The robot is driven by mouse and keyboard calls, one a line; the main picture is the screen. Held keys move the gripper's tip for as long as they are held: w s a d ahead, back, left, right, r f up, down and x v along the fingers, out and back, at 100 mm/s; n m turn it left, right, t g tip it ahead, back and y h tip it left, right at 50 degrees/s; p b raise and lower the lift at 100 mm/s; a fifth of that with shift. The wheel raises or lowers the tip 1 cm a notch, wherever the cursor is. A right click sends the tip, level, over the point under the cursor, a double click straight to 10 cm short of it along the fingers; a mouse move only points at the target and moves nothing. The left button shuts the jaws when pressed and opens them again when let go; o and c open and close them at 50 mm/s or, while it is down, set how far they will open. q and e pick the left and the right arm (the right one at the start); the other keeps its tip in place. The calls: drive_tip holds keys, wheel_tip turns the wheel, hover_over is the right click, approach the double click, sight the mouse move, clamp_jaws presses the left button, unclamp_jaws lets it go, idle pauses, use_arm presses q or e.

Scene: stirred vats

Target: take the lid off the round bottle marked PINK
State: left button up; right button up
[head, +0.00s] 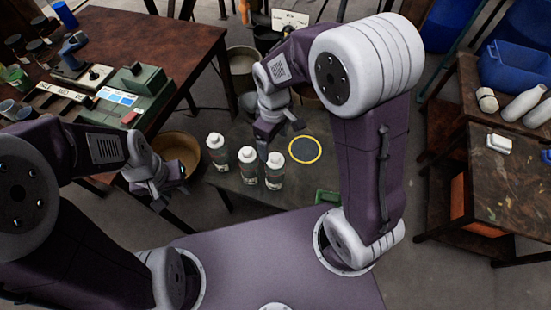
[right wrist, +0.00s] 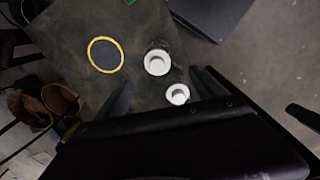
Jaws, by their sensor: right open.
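Three round bottles with white tops stand in a row on the dark low table: a left one (head: 216,152), a middle one (head: 248,166) and a right one (head: 274,171). Their labels are too small to read, so I cannot tell which is marked PINK. My right gripper (head: 279,138) is open and empty, pointing down above and behind the bottles. In the right wrist view, two white bottle tops show: a larger-looking one (right wrist: 157,62) and a smaller-looking one (right wrist: 177,94), the latter between the open fingers. My left gripper (head: 170,196) appears open and empty, left of the bottles.
A yellow-rimmed dark disc (head: 305,150) lies flat on the table (head: 228,185), right of the bottles. A tan bucket (head: 178,147) stands left of the table. A brown bench (head: 150,38) with equipment is at left; a workbench (head: 490,185) with white bottles is at right.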

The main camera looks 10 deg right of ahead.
sight(275, 156)
wheel_tip(275, 156, down, 4)
drive_tip(key=shift+r+b, duration=0.15)
drive_tip(key=shift+b, duration=0.65)
drive_tip(key=shift+f, duration=0.2)
drive_tip(key=f, duration=0.1)
drive_tip(key=f+b, duration=0.1)
drive_tip(key=f, duration=0.1)
drive_tip(key=f+b, duration=0.1)
drive_tip(key=f, duration=0.1)
drive_tip(key=shift+w+d, duration=0.15)
drive_tip(key=shift+w, duration=0.1)
drive_tip(key=shift+r, duration=0.1)
drive_tip(key=c, duration=1.4)
